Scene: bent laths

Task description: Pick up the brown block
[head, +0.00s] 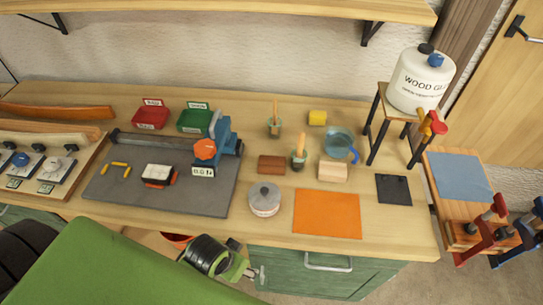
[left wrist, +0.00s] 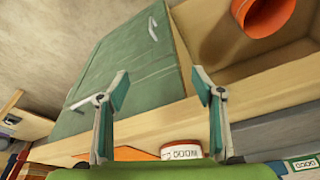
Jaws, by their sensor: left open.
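The brown block (head: 271,165), a small reddish-brown brick shape, lies on the workbench (head: 112,225) in the head view. It sits left of a brush in a jar and behind a round lidded tin. I cannot make it out in the left wrist view. My left gripper (head: 243,266) is low at the bench's front edge, in front of and below the block, apart from it. In the left wrist view its two fingers (left wrist: 160,78) are spread with nothing between them, facing the green cabinet front. My right gripper is not in view.
Near the block are the lidded tin (head: 264,200), brush jar (head: 298,158), pale wood block (head: 333,171), orange sheet (head: 327,213) and blue clamp (head: 222,140) on a grey mat (head: 110,190). A green cabinet (left wrist: 135,70) and orange bucket (left wrist: 265,14) are below the bench top.

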